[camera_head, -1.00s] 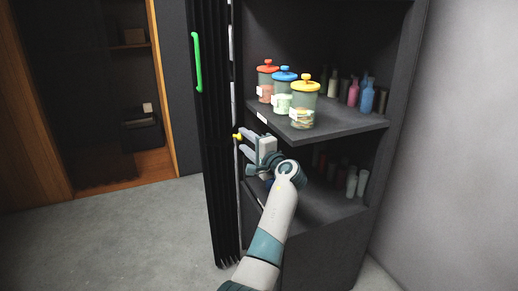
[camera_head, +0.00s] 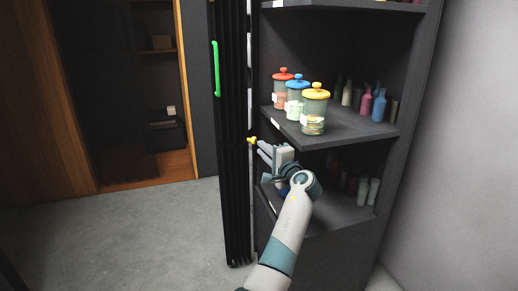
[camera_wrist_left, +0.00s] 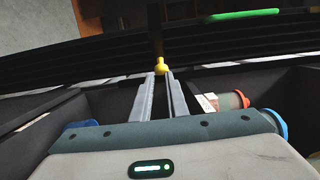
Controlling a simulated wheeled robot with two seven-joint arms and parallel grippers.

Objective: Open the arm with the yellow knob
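The yellow knob (camera_head: 252,140) sticks out at the right edge of the black ribbed door (camera_head: 232,190). It also shows in the left wrist view (camera_wrist_left: 161,67), on a short stem against the dark ribbed panel. My left gripper (camera_head: 261,149) is just right of the knob in the head view. In the left wrist view its two fingers (camera_wrist_left: 160,79) have a gap between them, with the knob just beyond and centred between the tips. I cannot tell whether they touch it. My right gripper is not in view.
A green handle (camera_head: 215,68) is higher on the door. Shelves hold jars with red (camera_head: 283,74), blue (camera_head: 297,79) and yellow (camera_head: 316,93) lids, and several bottles (camera_head: 379,105), right of the door. Grey floor (camera_head: 130,235) is open on the left.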

